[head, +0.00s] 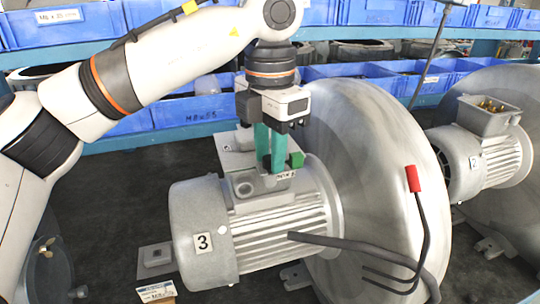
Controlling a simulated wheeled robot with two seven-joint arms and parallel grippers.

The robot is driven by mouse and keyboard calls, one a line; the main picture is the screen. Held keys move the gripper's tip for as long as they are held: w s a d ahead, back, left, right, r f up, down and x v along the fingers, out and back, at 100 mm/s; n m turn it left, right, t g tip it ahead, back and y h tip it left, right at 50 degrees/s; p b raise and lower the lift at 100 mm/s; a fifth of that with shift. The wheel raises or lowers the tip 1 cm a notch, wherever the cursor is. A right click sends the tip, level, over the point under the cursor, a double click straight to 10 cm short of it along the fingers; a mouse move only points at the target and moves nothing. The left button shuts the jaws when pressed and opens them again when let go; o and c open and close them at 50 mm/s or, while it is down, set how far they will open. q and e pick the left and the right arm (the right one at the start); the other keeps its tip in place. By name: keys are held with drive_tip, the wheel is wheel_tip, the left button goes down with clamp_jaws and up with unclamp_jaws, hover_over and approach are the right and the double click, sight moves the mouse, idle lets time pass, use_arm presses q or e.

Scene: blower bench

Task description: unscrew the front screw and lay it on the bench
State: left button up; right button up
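A grey ribbed motor (260,225) with a "3" label lies in front of a large round metal blower housing (375,150). My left gripper (270,168) points straight down at the box on top of the motor, its green fingertips close together at the box. Whether they touch the box or hold anything between them cannot be made out. A small green block (297,159) shows beside the fingertips. A flat foot with a raised block (156,255) lies at the motor's front left. I cannot pick out the front screw. My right gripper is not in view.
A second blower with motor "2" (470,160) stands at right. Blue bins (185,112) line the back. Dark bench (110,200) is clear at left; a label card (157,291) lies in front.

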use_arm(q)
drive_tip(key=m+p, duration=0.2)
drive_tip(key=m, duration=0.4)
drive_tip(key=shift+r, duration=0.15)
drive_tip(key=m+p, duration=0.1)
drive_tip(key=m, duration=0.5)
drive_tip(key=shift+p, duration=0.3)
drive_tip(key=m, duration=0.4)
drive_tip(key=shift+p, duration=0.4)
drive_tip(key=m, duration=0.5)
drive_tip(key=shift+m+p, duration=0.3)
